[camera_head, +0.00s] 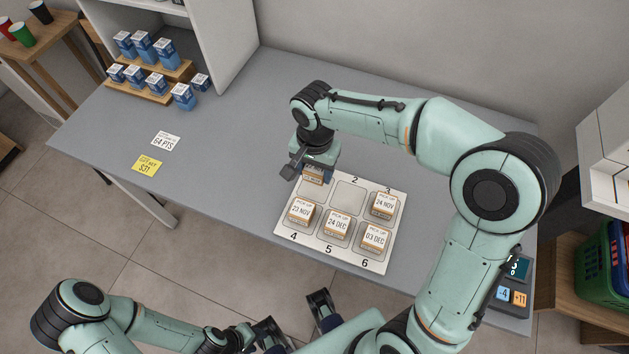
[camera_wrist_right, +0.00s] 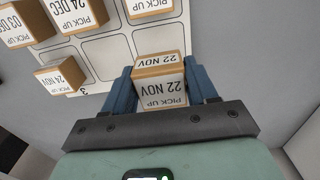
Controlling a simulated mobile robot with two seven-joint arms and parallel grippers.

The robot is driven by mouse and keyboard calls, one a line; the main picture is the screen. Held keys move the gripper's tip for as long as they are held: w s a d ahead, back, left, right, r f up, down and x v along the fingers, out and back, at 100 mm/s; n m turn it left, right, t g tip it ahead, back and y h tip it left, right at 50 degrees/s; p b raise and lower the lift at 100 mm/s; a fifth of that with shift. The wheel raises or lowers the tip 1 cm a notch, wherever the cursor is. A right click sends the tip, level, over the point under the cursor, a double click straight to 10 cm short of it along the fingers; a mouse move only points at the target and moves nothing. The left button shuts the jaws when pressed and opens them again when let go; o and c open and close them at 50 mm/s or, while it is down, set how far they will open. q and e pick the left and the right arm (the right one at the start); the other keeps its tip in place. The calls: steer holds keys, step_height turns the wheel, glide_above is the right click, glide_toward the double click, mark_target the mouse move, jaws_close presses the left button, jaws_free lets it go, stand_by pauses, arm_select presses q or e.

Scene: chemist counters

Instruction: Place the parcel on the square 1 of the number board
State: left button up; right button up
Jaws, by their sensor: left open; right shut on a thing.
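The parcel (camera_wrist_right: 160,88), a small white and orange-brown box marked 22 NOV, is between the blue fingers of my right gripper (camera_wrist_right: 161,78), which is shut on it. In the head view this parcel (camera_head: 313,180) is partly hidden by the right gripper (camera_head: 312,168). It is at the far edge of square 1 on the white number board (camera_head: 284,232), overlapping that square's far part. I cannot tell whether it touches the board. The near part of square 1 (camera_head: 312,195) shows bare. My left gripper (camera_head: 293,317) is open and empty, off the table's near edge.
Parcels stand on square 3 (camera_head: 384,205), square 4 (camera_head: 300,211), square 5 (camera_head: 338,228) and square 6 (camera_head: 375,237). Square 2 (camera_head: 348,195) is empty. Blue boxes (camera_head: 165,52) stand at the back left.

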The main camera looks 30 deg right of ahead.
mark_target(315, 189)
steer(key=shift+f+b, duration=0.3)
steer(key=shift+f, duration=2.5)
steer(key=shift+f, duration=0.1)
steer(key=o, duration=1.1)
steer(key=shift+r, duration=0.2)
step_height(315, 189, up, 12)
steer(key=shift+f+p, duration=0.1)
steer(key=shift+p, duration=0.8)
